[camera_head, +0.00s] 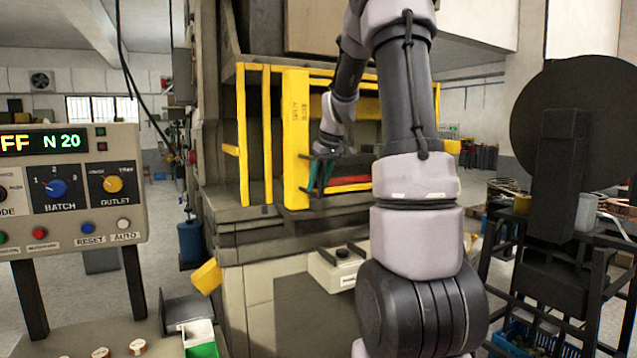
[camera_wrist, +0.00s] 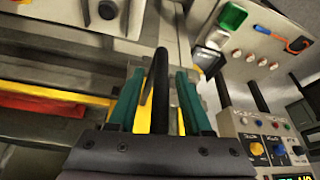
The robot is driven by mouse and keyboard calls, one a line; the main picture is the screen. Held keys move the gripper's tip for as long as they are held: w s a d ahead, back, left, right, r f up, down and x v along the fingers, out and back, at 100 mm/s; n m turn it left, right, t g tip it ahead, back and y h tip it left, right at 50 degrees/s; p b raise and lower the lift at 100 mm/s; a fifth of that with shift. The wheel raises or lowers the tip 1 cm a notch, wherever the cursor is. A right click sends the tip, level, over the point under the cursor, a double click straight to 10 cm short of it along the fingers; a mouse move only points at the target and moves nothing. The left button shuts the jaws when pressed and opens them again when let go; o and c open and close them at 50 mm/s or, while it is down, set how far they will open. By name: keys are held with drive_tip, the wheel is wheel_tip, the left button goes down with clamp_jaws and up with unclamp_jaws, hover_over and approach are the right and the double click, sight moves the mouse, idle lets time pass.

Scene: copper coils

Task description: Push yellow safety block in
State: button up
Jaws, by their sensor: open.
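The yellow safety block (camera_head: 296,140) is a tall upright yellow post with dark lettering at the front of the press opening. My gripper (camera_head: 320,178) is just right of its lower half, with teal fingers pointing down and left. In the wrist view my gripper (camera_wrist: 158,78) has its two teal fingers apart. A black upright bar (camera_wrist: 161,95) stands in the gap between them, with a narrow yellow strip (camera_wrist: 146,105) beside it. I cannot tell whether the fingers touch the bar or the block.
Yellow guard bars (camera_head: 241,135) frame the press opening, with a red bar (camera_head: 350,181) inside. A control panel (camera_head: 72,188) stands at the left. A white box (camera_head: 336,268) sits below the opening. A dark stand with a large black disc (camera_head: 580,105) is at the right.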

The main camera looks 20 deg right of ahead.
clamp_jaws()
idle(1.4)
